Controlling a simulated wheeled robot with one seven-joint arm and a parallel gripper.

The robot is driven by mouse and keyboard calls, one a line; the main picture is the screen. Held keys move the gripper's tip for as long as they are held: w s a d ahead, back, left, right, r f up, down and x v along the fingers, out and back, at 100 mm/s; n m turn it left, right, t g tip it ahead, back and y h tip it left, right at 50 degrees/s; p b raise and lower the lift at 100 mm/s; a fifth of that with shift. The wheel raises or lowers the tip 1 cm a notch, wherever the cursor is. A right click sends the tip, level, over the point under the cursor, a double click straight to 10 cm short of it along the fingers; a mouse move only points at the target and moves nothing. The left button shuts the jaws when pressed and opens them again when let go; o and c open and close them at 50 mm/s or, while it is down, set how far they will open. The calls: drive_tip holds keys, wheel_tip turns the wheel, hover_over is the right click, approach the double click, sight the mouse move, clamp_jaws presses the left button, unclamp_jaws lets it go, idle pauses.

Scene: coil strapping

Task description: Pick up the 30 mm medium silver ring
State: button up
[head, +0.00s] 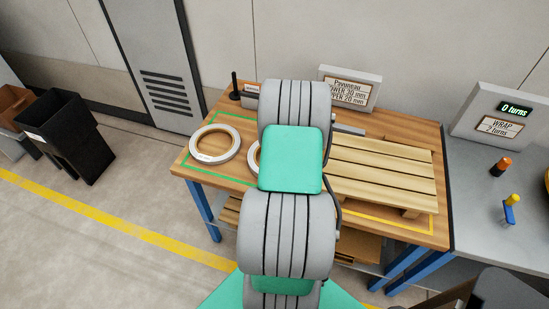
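A flat pale ring (215,144) with a silvery rim lies at the left of the wooden table, inside a green outline. A small label or mark shows on its lower left. A second ring (254,158) lies to its right; only its left edge shows and my arm hides the rest. I cannot tell from size or label which one is the 30 mm medium ring. My grey and green arm crosses the middle of the view over the table. My gripper is not visible behind it.
A slatted wooden pallet (385,168) lies on the table's right side within a yellow outline. A black upright post (235,85) and a sign (350,88) stand at the back. A grey bench (480,190) with orange-topped and blue-and-yellow items adjoins on the right. Dark bins (65,135) stand left.

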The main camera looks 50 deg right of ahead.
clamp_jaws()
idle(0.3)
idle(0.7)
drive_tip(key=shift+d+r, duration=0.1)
